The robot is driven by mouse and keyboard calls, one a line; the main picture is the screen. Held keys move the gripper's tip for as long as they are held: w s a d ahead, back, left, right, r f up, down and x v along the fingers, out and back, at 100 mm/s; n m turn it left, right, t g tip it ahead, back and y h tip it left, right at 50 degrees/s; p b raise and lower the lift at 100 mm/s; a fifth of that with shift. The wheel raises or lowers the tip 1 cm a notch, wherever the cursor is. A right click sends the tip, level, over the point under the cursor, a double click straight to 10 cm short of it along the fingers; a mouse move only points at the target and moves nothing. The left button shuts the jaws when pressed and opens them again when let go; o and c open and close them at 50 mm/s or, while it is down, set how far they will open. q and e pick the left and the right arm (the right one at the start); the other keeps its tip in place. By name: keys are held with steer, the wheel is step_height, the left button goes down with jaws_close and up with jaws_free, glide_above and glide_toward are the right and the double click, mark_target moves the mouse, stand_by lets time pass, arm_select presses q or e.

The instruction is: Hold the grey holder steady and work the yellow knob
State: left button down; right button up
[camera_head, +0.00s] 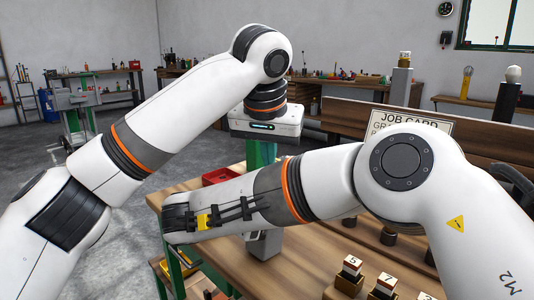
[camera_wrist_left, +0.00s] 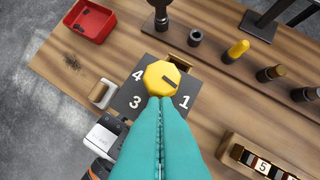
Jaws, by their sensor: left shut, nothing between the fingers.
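The yellow knob (camera_wrist_left: 161,77) sits on a dark grey numbered face of the grey holder (camera_wrist_left: 130,101), where 4, 3 and 1 show. A dark mark on the knob slants toward its lower right. My left gripper (camera_wrist_left: 159,101) has its teal fingers pressed together, tips at the knob's near edge in the left wrist view; I cannot tell whether they touch it. The fingers hide part of the holder. In the head view my right arm crosses in front of the knob, and a grey block (camera_head: 263,245) shows below it. My right gripper's fingers are hidden.
A red tray (camera_wrist_left: 89,21) lies at the far left of the wooden bench (camera_wrist_left: 75,55). A rail with dark fittings and a yellow one (camera_wrist_left: 237,50) runs along the back right. A numbered wooden rack (camera_wrist_left: 262,165) stands at the lower right.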

arm_select(q)
steer(key=shift+f, duration=0.15)
arm_select(e)
steer(key=shift+s+a+f, duration=0.25)
steer(key=shift+f, duration=0.1)
arm_select(q)
steer(key=shift+s, duration=0.35)
steer(key=shift+r, duration=0.25)
arm_select(e)
steer(key=shift+d, duration=0.1)
arm_select(q)
step_height(320, 180, up, 6)
steer(key=shift+w+d+f, duration=0.1)
steer(key=shift+d, duration=0.05)
arm_select(e)
steer(key=o, duration=1.2)
steer(key=shift+w, duration=0.15)
steer(key=shift+o, duration=1.1)
steer(key=shift+w, duration=0.1)
arm_select(q)
steer(key=shift+w, duration=0.1)
arm_select(e)
steer(key=shift+r, duration=0.1)
